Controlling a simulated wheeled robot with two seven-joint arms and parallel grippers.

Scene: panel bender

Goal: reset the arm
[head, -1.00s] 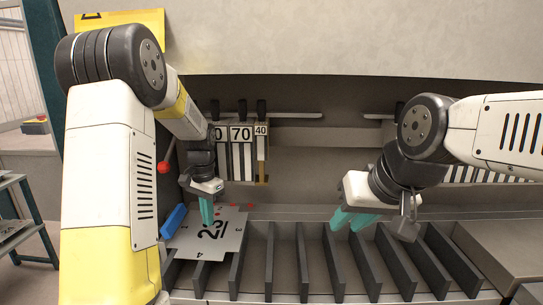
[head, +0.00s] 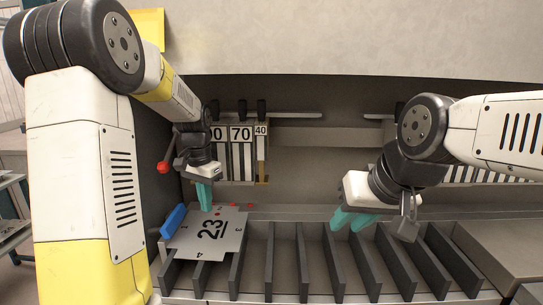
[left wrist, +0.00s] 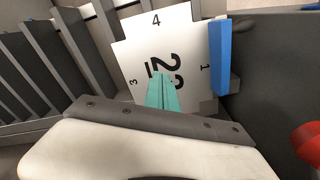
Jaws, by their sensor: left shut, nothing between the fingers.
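My left gripper (head: 205,196) has its teal fingers together, with nothing between them. It hangs just above a grey sheet panel (head: 232,243) marked 23. In the left wrist view the shut fingers (left wrist: 163,92) overlap the middle of the panel (left wrist: 130,60), whose edge numbers 4, 3 and 1 show. My right gripper (head: 349,219) is at the right over the dark slats, its two teal fingers apart and nothing seen between them.
A blue block (head: 173,220) stands at the panel's left edge. Several dark slats (head: 308,258) run along the bed. Hanging tools labelled 70 (head: 241,133) and 40 (head: 261,130) are on the back wall. A red knob (head: 163,168) sticks out at left.

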